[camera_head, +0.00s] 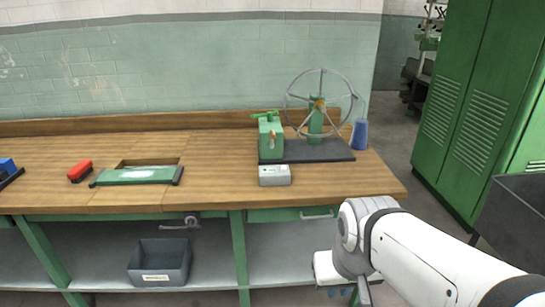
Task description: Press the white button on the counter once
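A small light-grey box (275,175) sits near the front edge of the wooden counter (225,190), in front of the wheel device. It is the only pale box-like thing on the counter; small marks show on its front and top, but I cannot make out a separate white button. My white arm comes in from the lower right. Its end, my gripper (362,294), is low, in front of the counter and to the right of the box, apart from it. The fingers are mostly hidden or cut off by the bottom edge, so their opening cannot be told.
A grey bin (160,262) is on the lower shelf.

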